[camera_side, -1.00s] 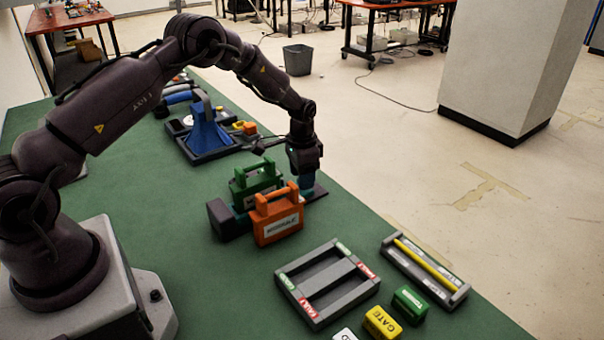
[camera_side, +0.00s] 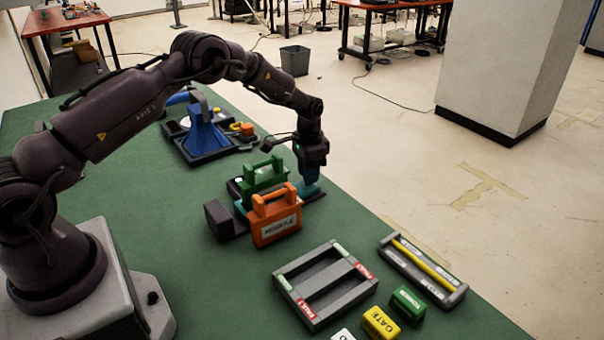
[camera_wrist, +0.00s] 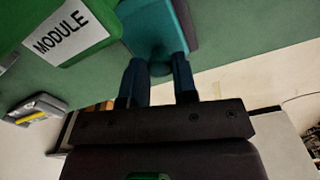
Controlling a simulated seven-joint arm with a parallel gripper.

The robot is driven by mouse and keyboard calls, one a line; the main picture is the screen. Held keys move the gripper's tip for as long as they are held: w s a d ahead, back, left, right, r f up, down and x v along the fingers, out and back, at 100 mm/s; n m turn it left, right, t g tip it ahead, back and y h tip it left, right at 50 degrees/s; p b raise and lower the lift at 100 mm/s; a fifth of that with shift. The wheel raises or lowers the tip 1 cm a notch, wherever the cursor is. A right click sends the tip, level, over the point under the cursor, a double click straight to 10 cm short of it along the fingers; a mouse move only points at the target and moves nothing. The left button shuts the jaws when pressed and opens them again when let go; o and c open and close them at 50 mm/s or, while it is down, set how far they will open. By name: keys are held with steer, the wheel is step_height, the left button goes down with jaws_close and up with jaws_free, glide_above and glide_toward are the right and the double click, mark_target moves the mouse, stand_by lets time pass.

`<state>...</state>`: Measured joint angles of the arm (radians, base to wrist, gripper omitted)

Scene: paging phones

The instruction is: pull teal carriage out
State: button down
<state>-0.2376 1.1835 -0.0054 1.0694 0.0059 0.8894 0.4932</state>
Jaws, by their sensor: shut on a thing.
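The teal carriage (camera_side: 312,190) sits on a dark rail base (camera_side: 220,222) on the green table. In the wrist view the two fingers (camera_wrist: 158,72) meet the carriage's teal part (camera_wrist: 148,28). A green module (camera_side: 262,178) with a handle stands over the carriage, largely behind the orange one. The orange module hides the carriage's middle.
A grey two-slot tray (camera_side: 323,285) lies in front, with a yellow-striped holder (camera_side: 422,270) to its right. Green (camera_side: 407,305) and yellow (camera_side: 380,322) blocks lie near them. A blue fixture (camera_side: 207,135) stands behind. The table edge runs close to my gripper.

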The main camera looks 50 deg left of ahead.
steer(key=shift+w, duration=1.45)
steer(key=c, duration=0.9)
jaws_free()
steer(key=shift+r, duration=0.15)
step_height(320, 180, up, 13)
